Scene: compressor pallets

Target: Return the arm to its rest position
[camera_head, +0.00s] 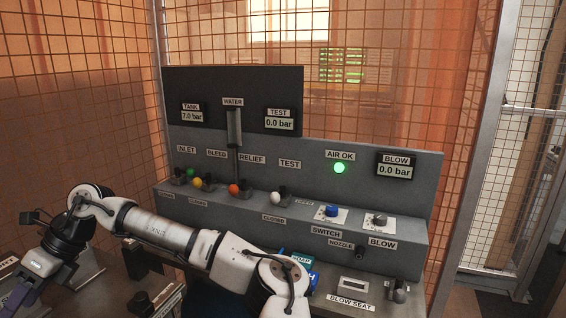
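My white arm (172,231) reaches across the lower left of the head view, from the bottom middle to the left. My gripper (22,300) points down at the lower left corner. Its fingers are cut off by the picture's edge, so I cannot tell whether it is open or shut or whether it holds anything. The arm passes in front of the lower left part of a grey control panel (300,170) and hides part of the bench below it.
The panel has coloured knobs, a green AIR OK lamp (339,168) and gauges reading 7.0 and 0.0 bar. A blow seat (354,284) and a nozzle (360,252) are right of the arm. Small boxes (303,262) sit close beside it. Wire mesh fencing (400,60) stands behind.

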